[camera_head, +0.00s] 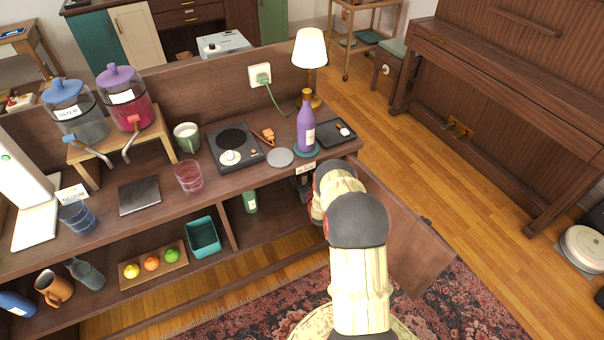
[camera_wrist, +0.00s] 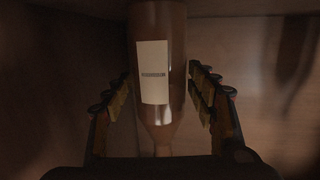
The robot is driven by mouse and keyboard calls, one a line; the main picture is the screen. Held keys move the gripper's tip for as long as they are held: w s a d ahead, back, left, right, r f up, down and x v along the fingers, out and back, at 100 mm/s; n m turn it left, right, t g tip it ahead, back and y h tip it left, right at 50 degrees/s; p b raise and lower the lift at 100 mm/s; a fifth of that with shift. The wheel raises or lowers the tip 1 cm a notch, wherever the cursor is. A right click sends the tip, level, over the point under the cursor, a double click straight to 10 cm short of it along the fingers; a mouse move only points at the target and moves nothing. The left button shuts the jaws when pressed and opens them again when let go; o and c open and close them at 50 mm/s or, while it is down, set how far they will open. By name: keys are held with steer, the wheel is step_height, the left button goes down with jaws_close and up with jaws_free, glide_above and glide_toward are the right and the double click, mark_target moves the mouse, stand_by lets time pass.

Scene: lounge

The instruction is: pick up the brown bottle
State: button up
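The brown bottle (camera_wrist: 160,105) with a white label shows in the wrist view, its narrow neck toward the bottom of the picture. My gripper (camera_wrist: 160,72) is open, with one finger on each side of the bottle and a narrow gap seeming to show at each side. Whether a finger touches it is hard to tell in the dim light. In the head view my arm reaches into the right part of the cabinet under the counter, and the brown bottle is hidden there.
The cabinet door (camera_head: 410,235) hangs open right of my arm. On the counter above stand a purple bottle (camera_head: 306,128), a lamp (camera_head: 310,50) and a hot plate (camera_head: 236,148). A green bottle (camera_head: 250,202) stands inside the cabinet, left of my arm. Open floor lies to the right.

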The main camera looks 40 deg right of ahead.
steer(key=c, duration=1.3)
jaws_close()
